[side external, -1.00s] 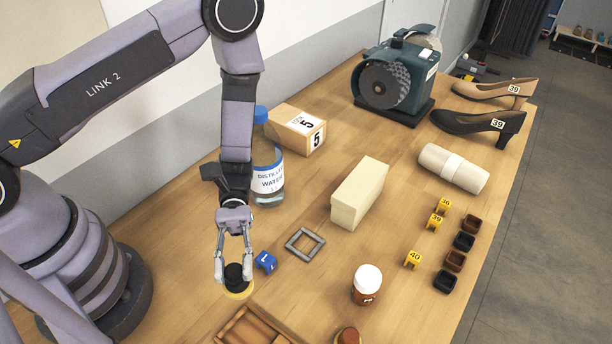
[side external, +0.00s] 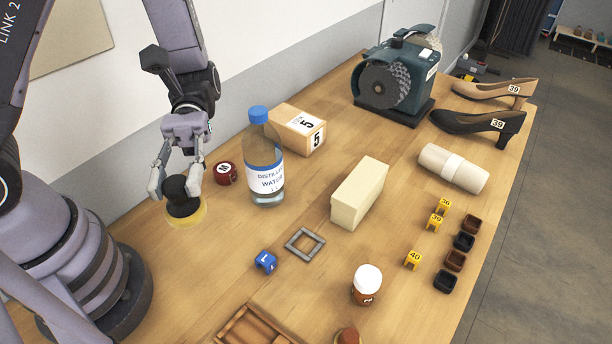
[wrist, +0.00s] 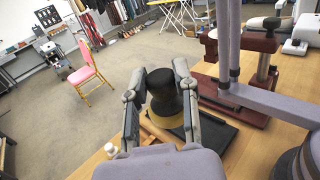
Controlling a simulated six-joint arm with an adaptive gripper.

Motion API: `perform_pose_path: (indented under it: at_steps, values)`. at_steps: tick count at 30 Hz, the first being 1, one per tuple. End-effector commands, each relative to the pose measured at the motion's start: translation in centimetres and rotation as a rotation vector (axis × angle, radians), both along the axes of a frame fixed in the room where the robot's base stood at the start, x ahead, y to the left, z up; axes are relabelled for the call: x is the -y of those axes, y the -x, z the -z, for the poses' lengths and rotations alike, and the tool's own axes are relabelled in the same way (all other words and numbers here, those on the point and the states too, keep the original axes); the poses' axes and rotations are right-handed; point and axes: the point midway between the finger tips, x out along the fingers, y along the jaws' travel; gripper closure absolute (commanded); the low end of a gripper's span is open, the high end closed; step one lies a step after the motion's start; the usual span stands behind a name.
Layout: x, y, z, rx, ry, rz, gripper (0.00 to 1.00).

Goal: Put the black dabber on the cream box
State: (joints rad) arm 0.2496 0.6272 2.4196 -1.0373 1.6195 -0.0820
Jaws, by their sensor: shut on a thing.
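The black dabber (side external: 177,188) has a black knob handle and a yellowish round pad. My gripper (side external: 176,186) is shut on its black handle and holds it upright, apparently above the table at the left. In the wrist view the dabber (wrist: 165,88) sits between the two fingers of my gripper (wrist: 160,95), with its yellow pad partly hidden. The cream box (side external: 359,194) is a plain long block on the middle of the table, well to the right of my gripper. Its top is bare.
A distilled water bottle (side external: 265,165) stands between my gripper and the cream box, with a dark red tin (side external: 226,173) beside it. A grey square frame (side external: 305,243), a blue tag (side external: 266,262) and a brown jar (side external: 366,285) lie nearer. A cardboard box (side external: 297,128) is behind.

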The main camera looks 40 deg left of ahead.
Motion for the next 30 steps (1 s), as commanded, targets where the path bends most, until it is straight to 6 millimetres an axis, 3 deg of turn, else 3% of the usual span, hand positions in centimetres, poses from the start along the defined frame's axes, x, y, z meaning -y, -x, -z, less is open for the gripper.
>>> perform_pose_path:
  at_steps: [1, 11, 17, 24, 30]
  values:
    - [0.0, 0.0, -0.7, 0.006, 0.001, 0.000, 0.98]
    - [2.2, -7.0, 1.1, 0.000, 0.001, -0.159, 0.98]
    - [3.8, -14.5, 1.9, 0.003, 0.003, -0.327, 0.98]
    - [4.8, -25.5, 1.4, 0.004, 0.003, -0.581, 0.98]
    - [4.6, -31.0, 0.4, 0.001, 0.003, -0.707, 0.98]
